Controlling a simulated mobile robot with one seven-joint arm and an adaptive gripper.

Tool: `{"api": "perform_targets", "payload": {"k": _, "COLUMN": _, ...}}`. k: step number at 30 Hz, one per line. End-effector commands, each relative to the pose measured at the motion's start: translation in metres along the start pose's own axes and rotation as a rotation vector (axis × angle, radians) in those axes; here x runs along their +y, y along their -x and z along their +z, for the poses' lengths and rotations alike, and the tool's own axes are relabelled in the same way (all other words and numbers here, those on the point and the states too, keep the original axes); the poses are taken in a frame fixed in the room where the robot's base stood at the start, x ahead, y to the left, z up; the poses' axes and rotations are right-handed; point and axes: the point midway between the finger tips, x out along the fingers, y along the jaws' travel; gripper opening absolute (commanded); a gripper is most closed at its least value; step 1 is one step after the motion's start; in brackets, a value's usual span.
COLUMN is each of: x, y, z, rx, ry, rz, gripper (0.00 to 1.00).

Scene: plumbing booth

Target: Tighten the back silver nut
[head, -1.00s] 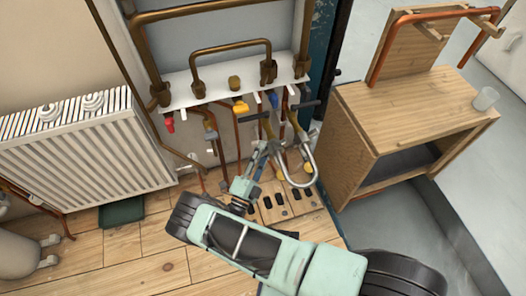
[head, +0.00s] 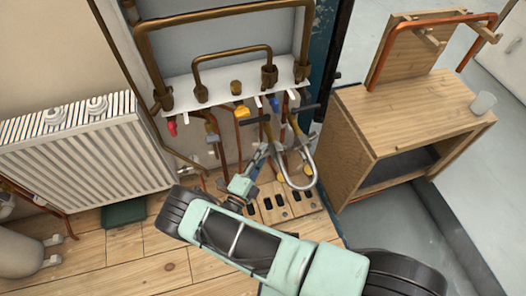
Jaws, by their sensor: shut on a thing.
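A bent silver pipe (head: 302,185) hangs in a U shape under the pipework at the wall. Its upper ends meet two fittings with dark crossbars and yellowish stems, the left fitting (head: 267,128) and the right fitting (head: 297,122). My gripper (head: 263,151) reaches up from below to the left fitting, at the upper end of the pipe's left leg. It is shut there on a small silver part, seemingly a nut. The fingers and the fitting overlap, so the nut's outline and its seating are hidden or too small to tell.
A white shelf (head: 215,88) with brown pipes stands above, with red, yellow and blue valve handles under it. A wooden block with dark slots (head: 283,205) lies below the silver pipe. A white radiator (head: 85,150) is left, a wooden cabinet (head: 345,150) right.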

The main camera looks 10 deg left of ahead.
Motion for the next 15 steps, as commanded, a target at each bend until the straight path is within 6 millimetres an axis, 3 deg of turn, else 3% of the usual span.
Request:
{"api": "perform_targets", "payload": {"k": 1, "x": -0.009, "y": -0.003, "z": -0.003, "rx": 0.006, "ry": -0.026, "rz": 0.027, "gripper": 0.0}}
{"api": "perform_targets", "payload": {"k": 15, "x": -0.031, "y": -0.008, "z": -0.01, "rx": 0.01, "ry": -0.334, "rz": 0.336, "gripper": 0.0}}
